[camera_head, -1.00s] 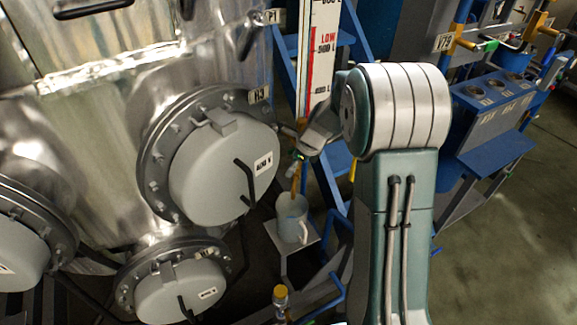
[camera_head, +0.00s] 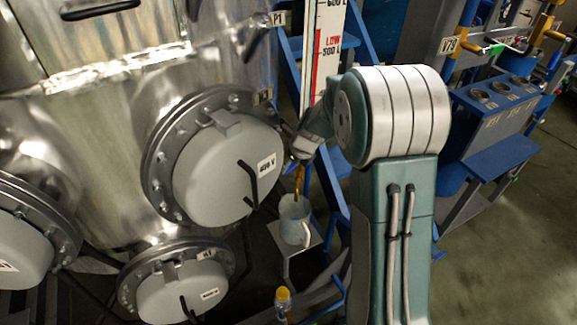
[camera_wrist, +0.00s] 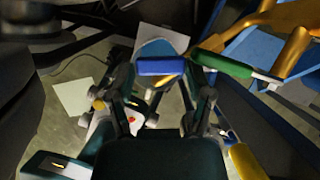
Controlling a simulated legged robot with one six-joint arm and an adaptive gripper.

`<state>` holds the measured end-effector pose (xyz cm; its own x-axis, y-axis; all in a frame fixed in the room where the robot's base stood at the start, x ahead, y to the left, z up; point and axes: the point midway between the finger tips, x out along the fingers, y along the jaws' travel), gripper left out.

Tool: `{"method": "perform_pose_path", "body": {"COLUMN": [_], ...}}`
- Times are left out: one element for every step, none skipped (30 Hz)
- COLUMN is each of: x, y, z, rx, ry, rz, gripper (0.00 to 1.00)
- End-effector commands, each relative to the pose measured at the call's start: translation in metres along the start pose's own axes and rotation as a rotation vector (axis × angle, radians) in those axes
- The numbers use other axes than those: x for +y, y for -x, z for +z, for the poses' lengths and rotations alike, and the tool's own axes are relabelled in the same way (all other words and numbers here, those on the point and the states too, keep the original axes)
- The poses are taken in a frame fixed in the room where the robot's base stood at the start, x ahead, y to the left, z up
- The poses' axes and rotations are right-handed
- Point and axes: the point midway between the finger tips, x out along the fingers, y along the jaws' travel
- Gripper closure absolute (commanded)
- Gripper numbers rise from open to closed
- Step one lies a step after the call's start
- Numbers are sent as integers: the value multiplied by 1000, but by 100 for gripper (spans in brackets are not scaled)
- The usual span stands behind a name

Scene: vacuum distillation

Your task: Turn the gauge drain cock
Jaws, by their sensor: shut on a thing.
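In the head view my gripper (camera_head: 299,155) is at the foot of the level gauge (camera_head: 322,55), and my wrist hides most of the drain cock. In the wrist view its two fingers (camera_wrist: 160,78) stand either side of a blue handle (camera_wrist: 160,66), and they are shut on it. A green handle (camera_wrist: 222,64) lies just right of it, by a brass-coloured fitting (camera_wrist: 214,42). Below the gauge an amber streak (camera_head: 299,180), seemingly liquid, runs down to a pale jug (camera_head: 294,219) on a small stand (camera_head: 287,252).
The steel tank with grey round covers (camera_head: 228,175) fills the left. Blue frame bars (camera_head: 337,190) stand close behind and below my arm. A blue bench (camera_head: 490,110) with a valve labelled V79 is at the right. Open floor (camera_head: 510,260) lies at the lower right.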

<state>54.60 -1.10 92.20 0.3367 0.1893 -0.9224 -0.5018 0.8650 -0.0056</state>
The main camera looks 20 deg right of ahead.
Motion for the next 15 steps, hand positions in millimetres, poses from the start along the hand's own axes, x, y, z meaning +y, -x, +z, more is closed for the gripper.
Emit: {"method": "perform_pose_path", "body": {"x": [5,5,5,5,5,5,5,5,5,5,5,5,5,5,5], "y": [-4,-4,-4,-4,-4,-4,-4,-4,-4,-4,-4,-4,-4,-4,-4], "z": [-3,-3,-3,-3,-3,-3,-3,-3,-3,-3,-3,-3,-3,-3,-3], "rx": [11,11,11,11,11,11,12,12,12,12,12,12,12,12,12], "ry": [-12,-17,-20,-22,-23,-23,-23,-23,-22,-22,-22,-22,-22,-22,-22], "rz": [9,7,6,6,6,6,6,6,7,7,7,7,7,7,6], "gripper": [94,94,94,94,94,94,94,94,94,94,94,29,17,17,17]}}
